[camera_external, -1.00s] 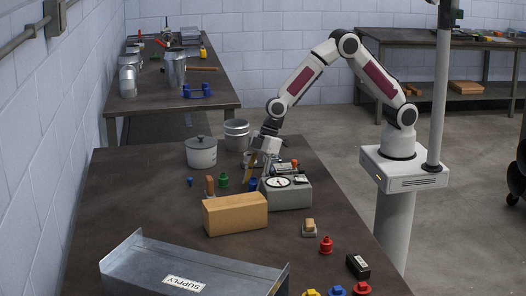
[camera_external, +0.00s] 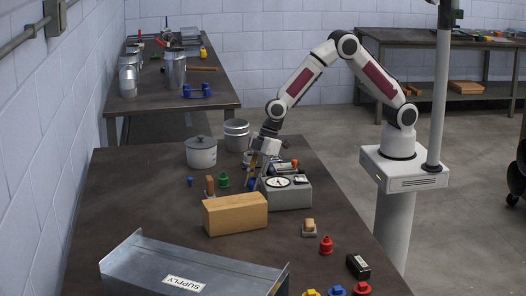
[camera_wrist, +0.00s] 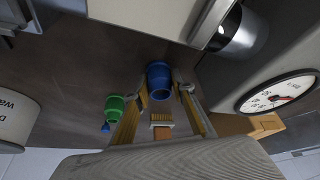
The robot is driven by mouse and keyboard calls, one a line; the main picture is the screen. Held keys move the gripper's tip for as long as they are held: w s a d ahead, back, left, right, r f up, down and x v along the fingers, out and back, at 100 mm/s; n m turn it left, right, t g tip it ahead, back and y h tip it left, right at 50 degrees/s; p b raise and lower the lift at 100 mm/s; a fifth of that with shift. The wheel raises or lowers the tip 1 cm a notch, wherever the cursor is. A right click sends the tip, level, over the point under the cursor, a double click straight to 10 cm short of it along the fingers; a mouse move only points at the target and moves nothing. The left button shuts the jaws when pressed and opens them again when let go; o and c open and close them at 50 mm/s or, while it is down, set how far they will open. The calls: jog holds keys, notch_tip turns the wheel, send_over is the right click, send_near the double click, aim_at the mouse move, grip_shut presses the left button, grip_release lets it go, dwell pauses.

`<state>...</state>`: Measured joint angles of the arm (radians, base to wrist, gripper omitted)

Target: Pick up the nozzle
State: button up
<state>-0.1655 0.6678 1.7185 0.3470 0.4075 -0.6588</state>
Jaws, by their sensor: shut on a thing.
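The blue nozzle (camera_wrist: 158,80) stands between my two yellow fingers in the wrist view. My gripper (camera_wrist: 157,95) is shut on it. In the external view, my gripper (camera_external: 257,178) points down at the table behind the gauge box, and the nozzle is mostly hidden there by the fingers. I cannot tell whether the nozzle is off the table. A green nozzle (camera_external: 223,179) stands to the left of my gripper; it also shows in the wrist view (camera_wrist: 115,107).
The gauge box (camera_external: 288,193) stands close to the right of my gripper. A wooden block (camera_external: 235,214) and a brush (camera_external: 210,186) are in front. A lidded pot (camera_external: 201,153) and metal buckets (camera_external: 237,131) stand behind. A supply tray (camera_external: 190,268) fills the front left.

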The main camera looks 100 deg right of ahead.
jog(key=shift+r, duration=0.1)
jog(key=shift+r, duration=4.9)
jog(key=shift+a, duration=0.1)
jog(key=shift+w+a+r, duration=0.15)
jog(key=shift+w+a, duration=0.15)
jog(key=shift+a, duration=0.2)
jog(key=w+a+r+n, duration=0.1)
jog(key=w+a+r, duration=0.15)
jog(key=a, duration=0.65)
jog(key=r, duration=0.2)
send_over(249, 197)
jog(key=s+d, duration=0.1)
jog(key=shift+s+d+f+n+g+y, duration=0.2)
jog(key=shift+n+g+y, duration=0.1)
jog(key=shift+n, duration=0.1)
jog(key=shift+f, duration=2.45)
